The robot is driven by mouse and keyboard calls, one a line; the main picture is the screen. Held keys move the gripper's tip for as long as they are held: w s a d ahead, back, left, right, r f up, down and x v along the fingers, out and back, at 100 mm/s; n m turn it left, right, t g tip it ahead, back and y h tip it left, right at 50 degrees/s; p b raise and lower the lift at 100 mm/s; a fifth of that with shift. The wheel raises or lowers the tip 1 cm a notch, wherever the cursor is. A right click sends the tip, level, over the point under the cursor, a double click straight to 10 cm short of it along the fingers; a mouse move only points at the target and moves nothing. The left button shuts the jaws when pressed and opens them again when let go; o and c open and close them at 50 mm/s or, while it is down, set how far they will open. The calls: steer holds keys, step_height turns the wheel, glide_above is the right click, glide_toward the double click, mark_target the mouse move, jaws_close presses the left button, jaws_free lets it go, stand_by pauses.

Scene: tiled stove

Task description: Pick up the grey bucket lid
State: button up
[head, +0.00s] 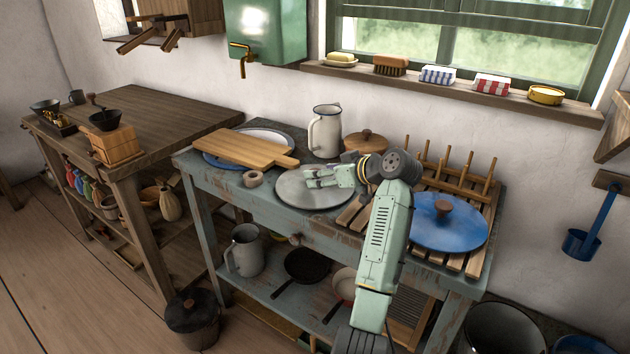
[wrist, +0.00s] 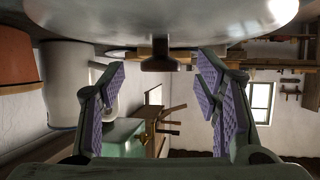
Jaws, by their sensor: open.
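The grey bucket lid (head: 300,196) is a flat round metal disc lying on the blue-grey worktable. In the wrist view, which is upside down, the lid (wrist: 160,20) fills the top, and a dark brown knob (wrist: 156,63) stands at its middle. My gripper (head: 316,178) is low over the lid and hides the knob in the head view. In the wrist view the purple-padded fingers (wrist: 161,84) are spread, with the knob just beyond and between the fingertips. The gripper is open and empty.
A white pitcher (head: 325,130) and a wooden lid (head: 366,143) stand behind. A blue lid (head: 450,225) rests on the slatted rack at right.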

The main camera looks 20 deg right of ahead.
steer(key=shift+w+a+f, duration=0.3)
steer(key=shift+w, duration=0.2)
steer(key=shift+c, duration=0.5)
jaws_close()
steer(key=shift+r, duration=0.15)
